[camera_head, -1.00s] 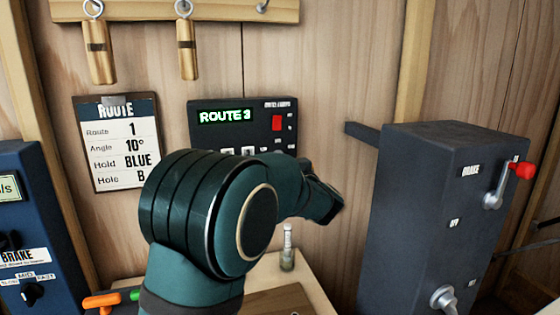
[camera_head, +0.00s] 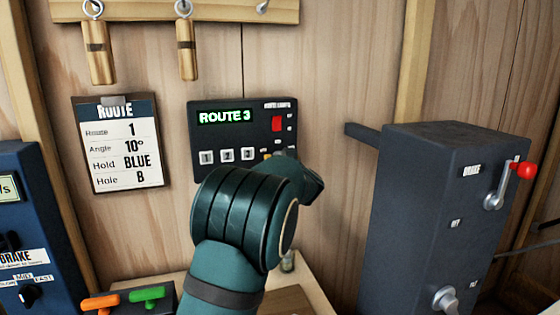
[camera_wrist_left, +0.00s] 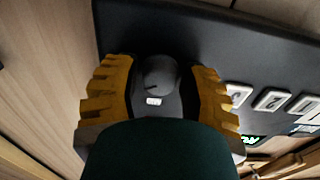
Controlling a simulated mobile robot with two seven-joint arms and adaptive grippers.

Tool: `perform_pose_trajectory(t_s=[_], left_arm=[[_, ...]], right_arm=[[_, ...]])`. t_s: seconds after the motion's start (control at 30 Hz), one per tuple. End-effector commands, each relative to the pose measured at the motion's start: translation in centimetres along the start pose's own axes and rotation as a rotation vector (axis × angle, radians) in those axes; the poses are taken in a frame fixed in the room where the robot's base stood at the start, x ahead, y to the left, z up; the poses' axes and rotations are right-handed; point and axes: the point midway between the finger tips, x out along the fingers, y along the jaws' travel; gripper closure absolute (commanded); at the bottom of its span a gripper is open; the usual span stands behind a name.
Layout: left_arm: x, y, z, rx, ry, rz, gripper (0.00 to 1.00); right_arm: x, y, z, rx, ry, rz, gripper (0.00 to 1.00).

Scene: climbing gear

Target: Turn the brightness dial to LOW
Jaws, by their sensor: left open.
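The dark control panel (camera_head: 242,118) on the wall has a green "ROUTE 3" display, white number buttons and a red switch. In the left wrist view, a dark round dial (camera_wrist_left: 158,74) on this panel (camera_wrist_left: 245,45) lies between my left gripper's fingers, with a small white label (camera_wrist_left: 153,101) beside it. My left gripper (camera_wrist_left: 160,88) is open, its yellow fingers on either side of the dial; contact cannot be told. In the head view my left arm hides the dial and most of the gripper. The dial's setting is not readable. My right gripper is not in view.
A route card (camera_head: 119,145) hangs left of the panel. A grey box (camera_head: 420,220) with a red-tipped lever stands at the right. A blue brake box (camera_head: 38,235) is at the left edge. Orange (camera_head: 100,301) and green (camera_head: 147,294) handles sit low at the left.

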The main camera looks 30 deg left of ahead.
Motion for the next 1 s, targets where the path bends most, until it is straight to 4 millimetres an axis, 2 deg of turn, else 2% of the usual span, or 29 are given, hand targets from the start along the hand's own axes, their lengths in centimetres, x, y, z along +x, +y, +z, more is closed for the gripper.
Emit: perform_pose_trajectory(t_s=[0.03, 0.1, 0.63, 1.0], left_arm=[[-0.01, 0.0, 0.0, 0.0, 0.0, 0.0, 0.8], [-0.01, 0.0, 0.0, 0.0, 0.0, 0.0, 1.0], [0.01, -0.02, 0.03, -0.042, -0.001, 0.0, 1.0], [0.04, -0.01, 0.07, -0.298, -0.002, -0.002, 1.0]], right_arm=[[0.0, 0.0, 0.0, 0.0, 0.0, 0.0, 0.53], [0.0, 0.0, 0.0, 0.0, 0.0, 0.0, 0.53], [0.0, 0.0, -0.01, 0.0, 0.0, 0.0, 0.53], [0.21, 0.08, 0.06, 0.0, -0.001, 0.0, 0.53]])
